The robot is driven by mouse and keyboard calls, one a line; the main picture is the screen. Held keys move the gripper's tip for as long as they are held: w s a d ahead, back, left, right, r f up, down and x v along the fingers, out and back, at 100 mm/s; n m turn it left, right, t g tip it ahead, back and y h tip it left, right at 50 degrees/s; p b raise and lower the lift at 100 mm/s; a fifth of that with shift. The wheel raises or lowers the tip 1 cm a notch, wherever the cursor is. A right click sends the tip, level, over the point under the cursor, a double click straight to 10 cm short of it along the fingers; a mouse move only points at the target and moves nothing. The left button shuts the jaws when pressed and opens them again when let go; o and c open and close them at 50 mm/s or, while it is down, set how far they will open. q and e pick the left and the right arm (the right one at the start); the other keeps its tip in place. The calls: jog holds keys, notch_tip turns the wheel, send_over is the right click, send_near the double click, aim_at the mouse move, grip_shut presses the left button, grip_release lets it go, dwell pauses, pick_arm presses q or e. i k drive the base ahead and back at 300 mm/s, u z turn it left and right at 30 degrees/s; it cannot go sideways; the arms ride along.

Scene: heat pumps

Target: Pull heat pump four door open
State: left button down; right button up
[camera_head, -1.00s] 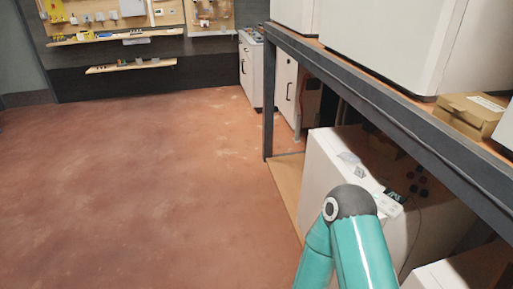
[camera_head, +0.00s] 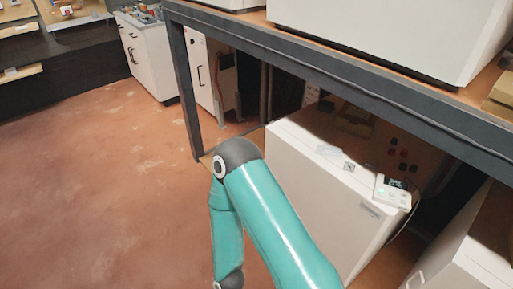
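Several white heat pump units are in view, and I cannot tell which one is number four. One white unit (camera_head: 318,200) stands under the dark-framed shelf, with a small white controller (camera_head: 392,192) with a lit display on its top. Another white unit (camera_head: 490,255) is partly visible at the lower right edge. Two white units with dark door handles stand farther back: one (camera_head: 148,58) outside the frame and one (camera_head: 206,72) behind its leg. My teal arm covers part of the nearest unit's front. Neither gripper shows in the view.
The dark shelf frame (camera_head: 340,72) runs diagonally across the right, with a large white unit (camera_head: 390,35) and a cardboard box (camera_head: 500,97) on top. Its leg (camera_head: 184,95) reaches the floor. The reddish floor (camera_head: 90,190) at left is clear.

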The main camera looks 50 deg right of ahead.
aim_at(345, 226)
jog(key=z, duration=0.4)
jog(key=i, duration=1.15)
jog(key=z, duration=0.6)
jog(key=k, duration=0.75)
jog(key=z, duration=0.25)
jog(key=i, duration=0.8)
jog(key=u, duration=0.1)
